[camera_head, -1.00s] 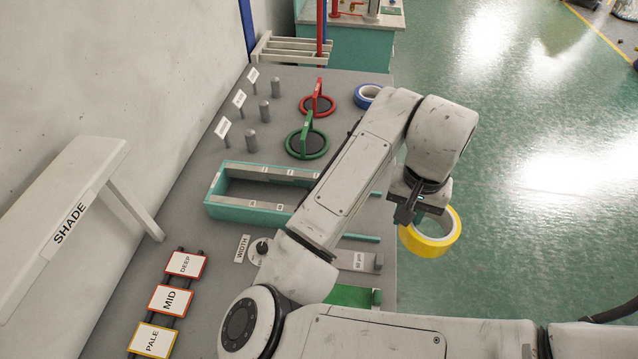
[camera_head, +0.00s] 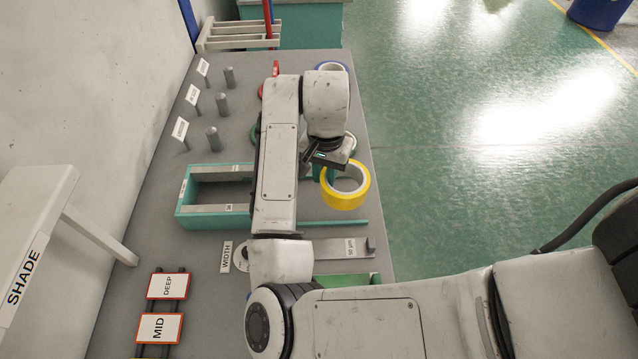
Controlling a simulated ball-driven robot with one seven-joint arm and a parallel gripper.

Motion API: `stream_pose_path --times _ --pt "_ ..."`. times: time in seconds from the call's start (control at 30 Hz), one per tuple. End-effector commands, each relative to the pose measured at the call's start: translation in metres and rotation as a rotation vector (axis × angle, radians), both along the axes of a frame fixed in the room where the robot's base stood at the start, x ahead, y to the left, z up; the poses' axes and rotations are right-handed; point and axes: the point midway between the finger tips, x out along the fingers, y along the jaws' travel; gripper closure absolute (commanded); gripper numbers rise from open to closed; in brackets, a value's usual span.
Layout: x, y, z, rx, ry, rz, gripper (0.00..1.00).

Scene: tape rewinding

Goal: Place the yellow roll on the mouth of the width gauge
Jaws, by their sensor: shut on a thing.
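The yellow roll (camera_head: 345,201) hangs from my gripper (camera_head: 324,164), which is shut on its upper rim. The roll appears above the right edge of the grey bench, to the right of a teal frame (camera_head: 183,207). This open, long frame carries small labels and is partly hidden behind my arm. I take it for the width gauge, but cannot tell for sure. A "WIDTH" label (camera_head: 226,257) lies just in front of it.
A blue roll (camera_head: 333,67) lies at the bench's far right, near partly hidden red (camera_head: 275,70) and green items. Several grey pegs with tags stand at the left. A white "SHADE" shelf (camera_head: 38,220) and framed cards lie nearer. The bench (camera_head: 150,240) is clear left of the frame.

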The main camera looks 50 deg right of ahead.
Motion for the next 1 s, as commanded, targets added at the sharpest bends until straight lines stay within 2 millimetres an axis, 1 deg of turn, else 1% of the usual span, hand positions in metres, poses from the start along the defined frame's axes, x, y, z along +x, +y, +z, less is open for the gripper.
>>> stream_pose_path --times 0.1,0.27,0.4,0.5,0.9,0.93,1.0 --pt "0.008 0.000 -0.009 0.001 0.001 0.002 1.00" --pt "0.017 0.001 -0.019 0.002 0.001 0.002 1.00" --pt "0.015 0.001 -0.037 0.000 0.003 0.001 1.00" --pt "0.016 0.001 -0.046 0.000 0.001 0.001 1.00" --pt "0.016 0.000 -0.053 -0.001 0.000 0.001 1.00" --pt "0.016 0.000 -0.052 -0.001 0.000 0.001 0.78" --pt "0.016 0.000 -0.052 0.000 0.000 0.001 0.72"
